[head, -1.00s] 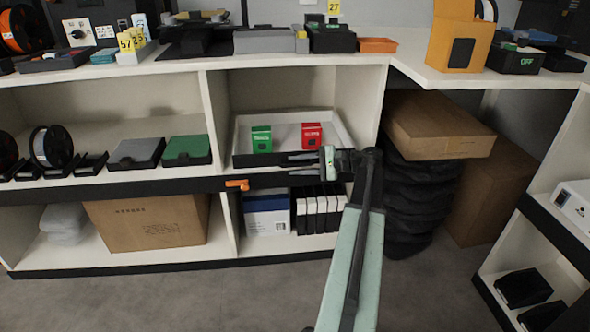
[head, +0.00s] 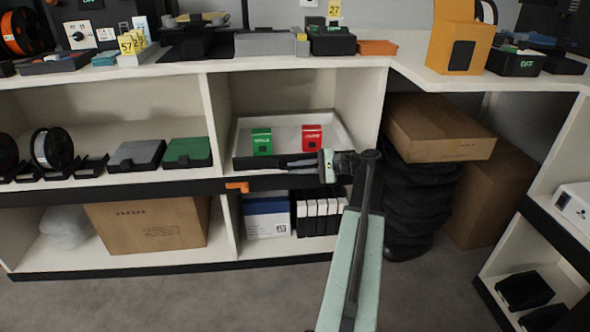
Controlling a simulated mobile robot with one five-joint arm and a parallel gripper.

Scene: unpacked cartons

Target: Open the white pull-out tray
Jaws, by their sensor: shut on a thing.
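The white pull-out tray (head: 339,127) sits in the middle shelf compartment, with a dark front edge. A green box (head: 262,142) and a red box (head: 312,138) stand in it. My gripper (head: 290,163) is at the front of the tray, reaching in from the right, with its fingers pointing left along the dark front. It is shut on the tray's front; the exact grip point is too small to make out. My gripper and arm hide the front right part of the tray.
Below are a blue-and-white box (head: 267,217) and several binders (head: 320,212). Cartons (head: 440,128) and a black stack stand to the right. The floor (head: 190,295) in front is clear.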

